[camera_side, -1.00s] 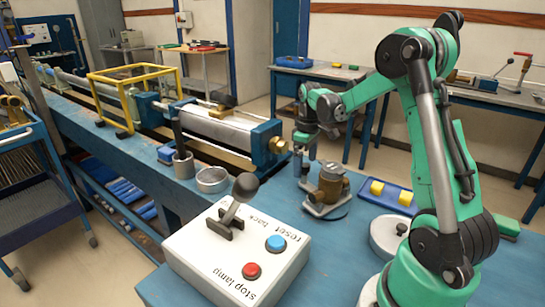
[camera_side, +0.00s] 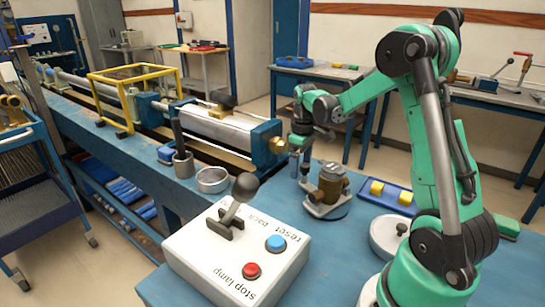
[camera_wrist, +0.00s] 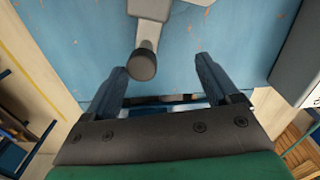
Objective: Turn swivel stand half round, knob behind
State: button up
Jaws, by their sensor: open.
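The swivel stand (camera_side: 325,193) is a grey plate on a dark round base on the blue bench, with a brown cylindrical part standing on it. In the wrist view its grey arm (camera_wrist: 149,32) points down the picture and ends in a dark round knob (camera_wrist: 142,66). My gripper (camera_side: 296,164) is low at the stand's far left side in the side view, pointing down. In the wrist view my gripper (camera_wrist: 162,66) is open, and the knob shows between the fingertips, closer to the left one. I cannot tell whether they touch.
A white control box (camera_side: 238,250) with a black-balled lever and red and blue buttons stands in front.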

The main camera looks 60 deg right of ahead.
jog(key=shift+a, duration=0.15)
jog(key=shift+a, duration=1.3)
jog(key=shift+s+a, duration=0.25)
jog(key=shift+a, duration=0.4)
jog(key=shift+s+a, duration=0.2)
jog(key=shift+a, duration=0.4)
jog(key=shift+o, duration=0.3)
jog(key=shift+o, duration=1.1)
jog(key=shift+r, duration=0.15)
